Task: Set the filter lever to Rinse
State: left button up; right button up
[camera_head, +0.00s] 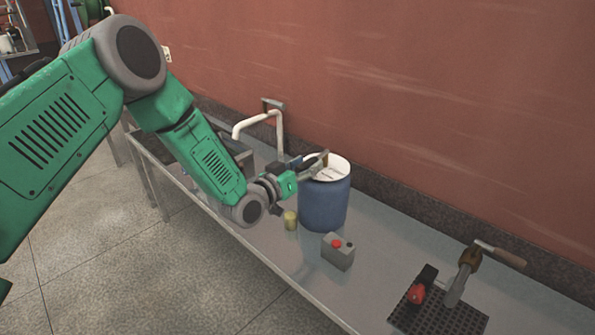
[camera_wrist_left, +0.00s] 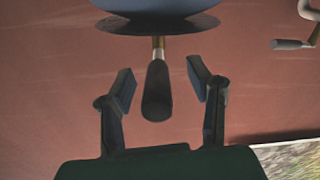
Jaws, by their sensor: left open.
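A lever with a dark grip (camera_wrist_left: 157,92) and a short brass-coloured stem shows in the left wrist view, joined to a dark disc (camera_wrist_left: 158,24) on a blue body (camera_wrist_left: 155,5). My left gripper (camera_wrist_left: 162,84) is open, with one finger on each side of the grip and gaps on both sides. In the head view my left gripper (camera_head: 308,168) is beside the top of a blue drum (camera_head: 325,205) with a pale top, and it hides part of the lever there. No Rinse marking is readable. My right gripper is out of view.
The grey metal bench (camera_head: 385,240) runs along a red wall. A white pipe (camera_head: 278,128) stands behind the arm. A small yellowish cup (camera_head: 291,220) and a grey box with a red button (camera_head: 338,252) stand by the drum. A dark grid mat (camera_head: 440,318) is at front right.

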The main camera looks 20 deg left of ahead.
pick_arm(q)
jog(key=v, duration=1.1)
jog(key=shift+s+a, duration=0.2)
jog(key=shift+s, duration=0.05)
jog(key=shift+f, duration=0.1)
jog(key=s+d+f+g+y, duration=0.2)
jog(key=s+d+f+g, duration=0.2)
jog(key=s+f+g, duration=0.75)
jog(key=s+a+f+g+y, duration=0.1)
jog(key=s+f, duration=0.4)
jog(key=s, duration=0.6)
jog(key=s+a+f+g+y, duration=0.2)
jog(key=s+f+g, duration=0.2)
jog(key=s, duration=0.8)
notch_tip(320, 180, down, 2)
jog(key=shift+s+f+n+y, duration=0.15)
jog(key=shift+s+n+y, duration=0.15)
jog(key=shift+n, duration=0.1)
jog(key=shift+w, duration=0.15)
